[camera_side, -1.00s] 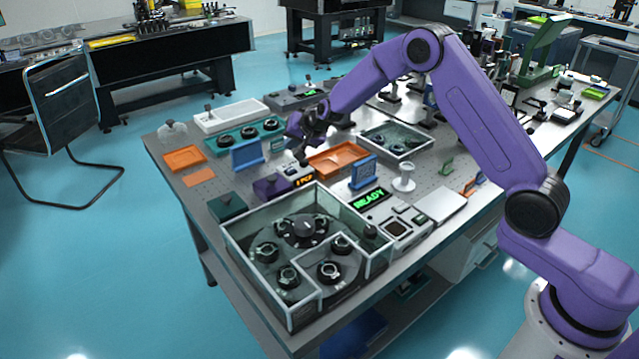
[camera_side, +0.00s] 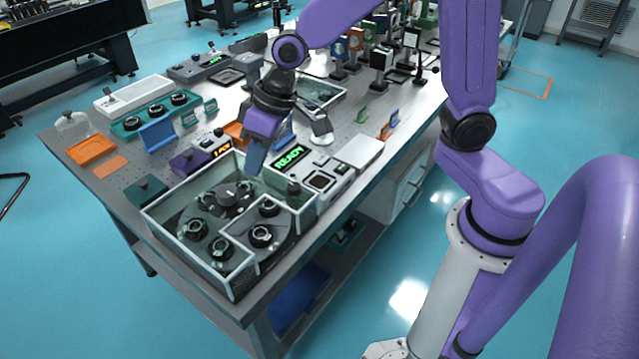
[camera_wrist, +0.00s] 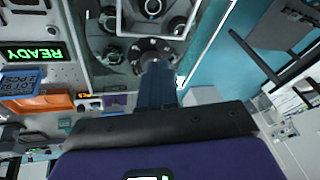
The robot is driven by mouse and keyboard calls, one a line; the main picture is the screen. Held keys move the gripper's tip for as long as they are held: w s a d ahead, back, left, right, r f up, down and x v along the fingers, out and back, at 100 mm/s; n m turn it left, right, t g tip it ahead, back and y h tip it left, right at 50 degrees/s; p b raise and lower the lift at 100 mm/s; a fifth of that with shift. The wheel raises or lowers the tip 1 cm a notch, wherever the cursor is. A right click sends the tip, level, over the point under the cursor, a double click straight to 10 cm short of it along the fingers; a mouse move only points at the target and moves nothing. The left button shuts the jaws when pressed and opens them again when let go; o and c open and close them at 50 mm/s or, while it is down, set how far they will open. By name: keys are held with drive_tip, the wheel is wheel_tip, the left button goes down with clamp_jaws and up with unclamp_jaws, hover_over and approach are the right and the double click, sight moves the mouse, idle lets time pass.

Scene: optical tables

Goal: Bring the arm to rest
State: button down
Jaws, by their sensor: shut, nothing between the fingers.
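My purple arm reaches over the optical table (camera_side: 340,140). My gripper (camera_side: 255,168) points down, with its blue fingers above the near part of the table, in front of the green READY display (camera_side: 291,157) and by the back wall of the glass-walled enclosure (camera_side: 150,222). The fingers are together with nothing seen between them. In the wrist view the gripper (camera_wrist: 158,70) shows as one dark blue shape over the round carousel inside the enclosure. How high the tips are above the enclosure is hard to tell.
The READY display also shows in the wrist view (camera_wrist: 32,52). A teal tray (camera_side: 120,130) with black round parts and an orange tray (camera_side: 90,150) lie at the left. Posts with optics (camera_side: 381,60) stand at the back.

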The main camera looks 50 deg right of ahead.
drive_tip(key=s+d+n+g+h, duration=0.1)
drive_tip(key=s+d+n, duration=0.3)
drive_tip(key=s, duration=0.7)
drive_tip(key=s+d+n+g+h, duration=0.1)
drive_tip(key=s+d+n, duration=0.3)
drive_tip(key=s+d, duration=0.4)
drive_tip(key=s+h, duration=0.1)
drive_tip(key=s, duration=0.2)
drive_tip(key=shift+d+r, duration=0.25)
drive_tip(key=shift+r, duration=0.1)
drive_tip(key=shift+a, duration=0.1)
idle(1.1)
